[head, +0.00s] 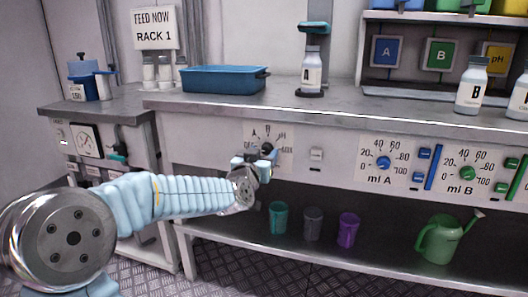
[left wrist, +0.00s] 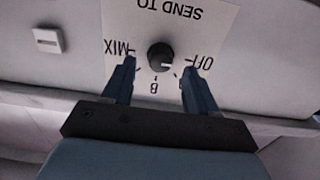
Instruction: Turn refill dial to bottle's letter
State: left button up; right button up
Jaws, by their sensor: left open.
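The refill dial (head: 267,149) is a dark round knob on a white panel on the bench front. In the left wrist view the dial (left wrist: 160,56) appears upside down, with SEND TO, MIX, B and OFF readable; its white mark points right, toward OFF. Fingers cover other marks. My left gripper (head: 258,162) is at the dial; in the left wrist view its open fingers (left wrist: 158,68) stand either side of the knob, with gaps visible. I cannot tell how deep they reach. A white bottle (head: 311,75) labelled A stands upright under the dispenser (head: 314,28). My right gripper is out of view.
A white switch (head: 316,154) sits right of the dial, also seen in the left wrist view (left wrist: 47,40). Further right are the ml A dial (head: 383,163) and ml B dial (head: 467,173). A blue tray (head: 224,80) and a B bottle (head: 471,88) stand on the bench.

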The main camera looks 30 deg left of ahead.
pick_arm(q)
jog(key=shift+x, duration=0.9)
jog(key=c, duration=1)
jog(key=shift+m, duration=0.3)
jog(key=m+p, duration=0.1)
jog(key=m, duration=0.2)
jog(key=shift+r+m, duration=0.1)
jog(key=shift+m, duration=0.2)
jog(key=shift+d+m+p, duration=0.1)
jog(key=shift+m+p, duration=0.55)
jog(key=shift+m, duration=1.55)
